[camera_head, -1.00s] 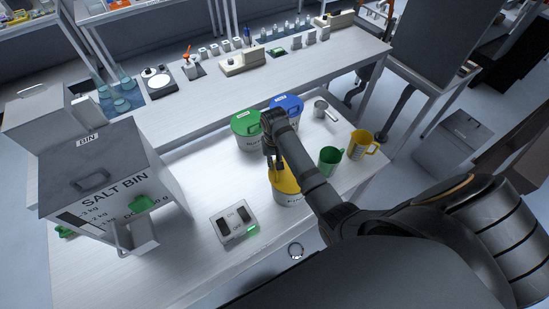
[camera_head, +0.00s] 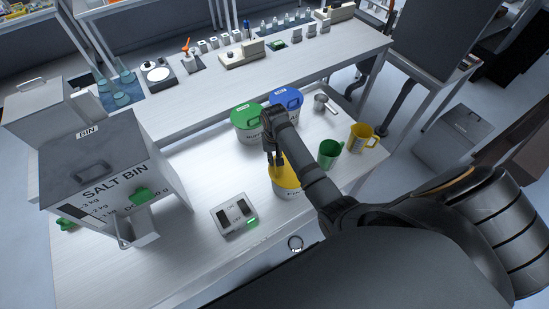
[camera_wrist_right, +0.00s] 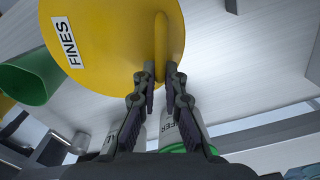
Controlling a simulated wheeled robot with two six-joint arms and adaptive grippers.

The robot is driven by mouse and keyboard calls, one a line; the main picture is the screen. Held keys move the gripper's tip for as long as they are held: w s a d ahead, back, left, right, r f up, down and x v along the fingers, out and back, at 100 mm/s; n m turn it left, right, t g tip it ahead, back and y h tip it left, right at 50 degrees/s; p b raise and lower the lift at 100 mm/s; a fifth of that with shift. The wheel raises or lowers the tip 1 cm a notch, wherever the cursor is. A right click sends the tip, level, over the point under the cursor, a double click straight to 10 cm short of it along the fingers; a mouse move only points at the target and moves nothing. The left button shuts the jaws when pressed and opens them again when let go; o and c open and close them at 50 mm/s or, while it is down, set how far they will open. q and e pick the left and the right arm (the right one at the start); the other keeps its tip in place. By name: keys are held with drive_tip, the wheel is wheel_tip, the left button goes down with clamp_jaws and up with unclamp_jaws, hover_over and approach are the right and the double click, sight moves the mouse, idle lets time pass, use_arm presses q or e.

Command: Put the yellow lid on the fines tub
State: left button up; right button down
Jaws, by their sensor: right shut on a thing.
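The yellow lid (camera_head: 288,176) is at the top of the white fines tub (camera_head: 288,193), right of the scale. My right gripper (camera_head: 275,162) reaches down and is shut on the lid's handle. In the right wrist view the lid (camera_wrist_right: 110,40) carries a FINES label, and its upright handle (camera_wrist_right: 160,48) is between my fingertips (camera_wrist_right: 158,76). The lid covers the tub's mouth in the head view. I cannot tell whether it is seated flat or slightly raised. My arm hides part of both. My left gripper is out of view.
Green-lidded (camera_head: 246,118) and blue-lidded (camera_head: 287,100) tubs stand behind the gripper. A green mug (camera_head: 329,154) and yellow jug (camera_head: 363,138) stand right. A scale (camera_head: 234,214) and the salt bin (camera_head: 110,180) are left.

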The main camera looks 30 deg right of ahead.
drive_tip(key=shift+f, duration=0.15)
drive_tip(key=c, duration=1.9)
unclamp_jaws()
drive_tip(key=o, duration=0.5)
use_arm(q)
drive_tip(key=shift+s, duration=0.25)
use_arm(e)
drive_tip(key=shift+o, duration=0.2)
wheel_tip(320, 180, up, 8)
drive_tip(key=shift+f, duration=0.25)
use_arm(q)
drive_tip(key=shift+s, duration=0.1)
